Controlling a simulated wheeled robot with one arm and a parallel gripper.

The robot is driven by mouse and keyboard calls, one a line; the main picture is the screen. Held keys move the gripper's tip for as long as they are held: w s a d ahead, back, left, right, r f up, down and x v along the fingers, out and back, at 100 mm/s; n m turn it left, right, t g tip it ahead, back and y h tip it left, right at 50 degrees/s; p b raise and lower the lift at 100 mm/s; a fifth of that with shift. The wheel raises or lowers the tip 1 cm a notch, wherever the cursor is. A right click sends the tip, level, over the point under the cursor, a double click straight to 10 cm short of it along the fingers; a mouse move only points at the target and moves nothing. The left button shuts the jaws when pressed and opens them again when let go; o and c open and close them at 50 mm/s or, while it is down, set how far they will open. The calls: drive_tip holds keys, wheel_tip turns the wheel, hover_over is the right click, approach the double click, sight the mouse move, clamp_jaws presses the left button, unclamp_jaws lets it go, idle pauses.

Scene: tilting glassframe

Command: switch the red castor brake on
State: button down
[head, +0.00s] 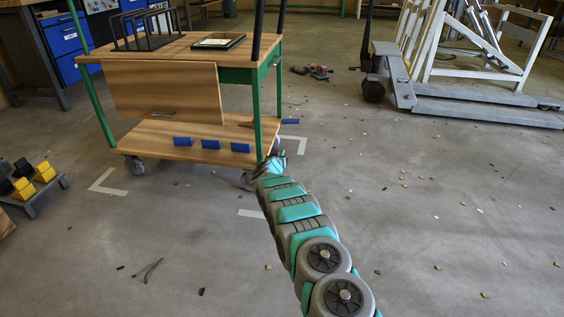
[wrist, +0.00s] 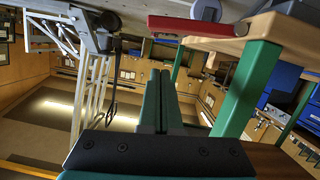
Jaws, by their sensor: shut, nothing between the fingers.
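The red castor brake (wrist: 190,26) shows in the wrist view as a flat red lever under the corner of the wooden lower shelf, beside a grey castor wheel (wrist: 208,9). My gripper (wrist: 161,75) is shut and empty, its two dark green fingers side by side below the red lever in that picture. A gap shows between the fingertips and the lever, but its depth is hard to judge. In the head view my gripper end (head: 275,163) is at the near right corner of the trolley, close to a castor (head: 249,181). The red lever cannot be made out there.
The wooden trolley (head: 150,60) has green legs; one leg (wrist: 245,90) stands close right of my fingers in the wrist view. Blue blocks (head: 211,145) lie on its lower shelf. A white frame on a grey base (head: 480,105) stands at right. Open floor between holds small scraps.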

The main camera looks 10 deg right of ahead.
drive_tip(key=shift+s+d+f, duration=0.1)
drive_tip(key=shift+f, duration=0.9)
drive_tip(key=shift+s+d+f, duration=0.1)
drive_tip(key=shift+f, duration=0.85)
drive_tip(key=shift+d+f+m, duration=0.15)
drive_tip(key=shift+f+m, duration=0.05)
drive_tip(key=shift+m, duration=0.1)
drive_tip(key=shift+f+m+y, duration=0.25)
drive_tip(key=shift+m+y, duration=0.05)
drive_tip(key=shift+s+d+f+m+b, duration=0.15)
drive_tip(key=shift+f+m+b, duration=0.15)
drive_tip(key=shift+f, duration=0.65)
drive_tip(key=shift+w+d+f+m+b, duration=0.1)
drive_tip(key=shift+f+m+b, duration=0.15)
drive_tip(key=shift+f, duration=0.65)
